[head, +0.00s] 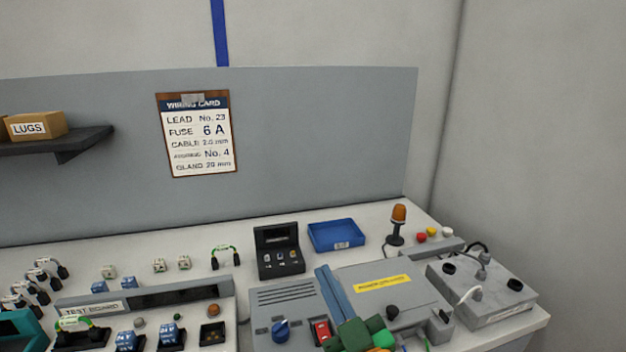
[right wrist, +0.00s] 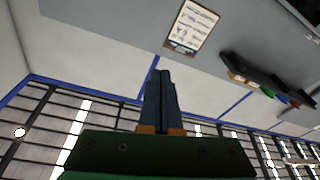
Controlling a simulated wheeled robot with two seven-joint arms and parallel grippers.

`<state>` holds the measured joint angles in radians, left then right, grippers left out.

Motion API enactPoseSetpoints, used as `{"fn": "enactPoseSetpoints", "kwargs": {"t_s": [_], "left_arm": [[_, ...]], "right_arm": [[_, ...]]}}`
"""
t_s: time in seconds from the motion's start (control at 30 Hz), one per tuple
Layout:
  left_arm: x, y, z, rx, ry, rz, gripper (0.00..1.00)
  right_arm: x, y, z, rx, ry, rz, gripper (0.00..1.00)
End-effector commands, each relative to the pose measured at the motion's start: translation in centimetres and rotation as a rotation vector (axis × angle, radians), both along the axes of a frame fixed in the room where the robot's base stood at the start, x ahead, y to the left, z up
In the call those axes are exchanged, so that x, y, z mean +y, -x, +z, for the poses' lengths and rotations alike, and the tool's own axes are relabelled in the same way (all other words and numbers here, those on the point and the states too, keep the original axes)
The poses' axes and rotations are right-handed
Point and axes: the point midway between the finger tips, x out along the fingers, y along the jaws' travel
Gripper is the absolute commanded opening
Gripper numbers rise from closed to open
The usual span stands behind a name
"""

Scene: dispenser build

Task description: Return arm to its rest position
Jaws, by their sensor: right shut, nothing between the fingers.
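My right gripper (head: 323,271) comes up from the bottom of the head view, with a green body and long blue-grey fingers. The fingers are shut together with nothing between them. They pass in front of the grey unit (head: 410,285) with a yellow label. The right wrist view shows the same shut fingers (right wrist: 162,73) pointing up the picture, with the wiring card (right wrist: 190,27) beyond them. My left gripper is not in view.
A blue tray (head: 336,236), a black case (head: 278,252) and an orange beacon (head: 398,222) stand behind the gripper. A grey box (head: 482,290) is at right. The test board (head: 145,300) is at left. A shelf (head: 60,142) holds a LUGS box (head: 37,126).

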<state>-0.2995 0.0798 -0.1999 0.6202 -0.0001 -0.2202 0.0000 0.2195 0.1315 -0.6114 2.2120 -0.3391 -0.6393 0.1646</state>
Motion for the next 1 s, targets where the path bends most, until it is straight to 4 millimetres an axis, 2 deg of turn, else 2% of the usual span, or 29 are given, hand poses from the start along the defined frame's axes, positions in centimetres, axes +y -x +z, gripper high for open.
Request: {"fn": "enactPoseSetpoints", "kwargs": {"t_s": [0.03,0.1,0.2,0.3,0.43,0.63,0.7,0.83,1.0], "left_arm": [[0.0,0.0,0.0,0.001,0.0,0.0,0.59],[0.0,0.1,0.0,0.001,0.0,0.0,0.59],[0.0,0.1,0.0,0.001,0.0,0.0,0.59],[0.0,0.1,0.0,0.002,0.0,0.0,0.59],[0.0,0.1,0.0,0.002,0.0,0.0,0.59],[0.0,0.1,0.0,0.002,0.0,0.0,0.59],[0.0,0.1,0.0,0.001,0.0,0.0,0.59],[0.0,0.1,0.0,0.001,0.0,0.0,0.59],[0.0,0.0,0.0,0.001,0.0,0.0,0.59]], "right_arm": [[-2.5,-0.1,-4.6,0.176,-0.002,-0.074,0.0],[-5.8,1.0,-10.6,0.414,0.009,-0.163,0.0],[-9.3,4.3,-17.4,0.693,0.035,-0.253,0.0],[-11.8,8.3,-22.2,0.916,0.063,-0.311,0.0],[-14.2,13.8,-26.4,1.157,0.102,-0.362,0.0],[-16.8,22.3,-30.1,1.473,0.162,-0.409,0.0],[-16.6,21.4,-32.9,1.478,0.166,-0.405,0.0],[-16.5,21.4,-37.7,1.504,0.176,-0.403,0.0],[-16.5,23.0,-44.8,1.545,0.195,-0.396,0.0]]}}
